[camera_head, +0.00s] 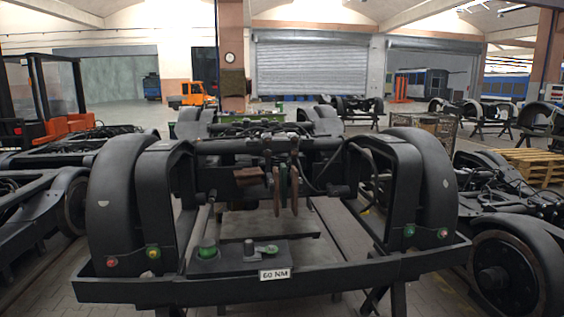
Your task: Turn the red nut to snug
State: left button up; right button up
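A dark bogie (265,145) stands in front of me, with a long dark tray (350,277) across its near end. Another red nut (443,233) sits at the right end, beside a green one (409,231). A dark box (228,262) at the tray's middle carries two green round parts and a short dark knob (249,247). A white label (275,274) reading "60 NM" is on its front. Neither of my grippers is in view.
Curved black wheel covers (118,195) and (432,180) rise at both sides behind the tray. Other bogies stand left and right, with a large wheel (507,270) at the lower right. Wooden pallets (537,165) lie at the right. An orange forklift (50,100) stands at the left.

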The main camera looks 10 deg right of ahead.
aim_at(112, 262)
jog(key=i+j+u, duration=0.1)
jog(key=i+u, duration=0.15)
jog(key=u, duration=0.25)
jog(key=i+u, duration=0.25)
jog(key=u, duration=0.25)
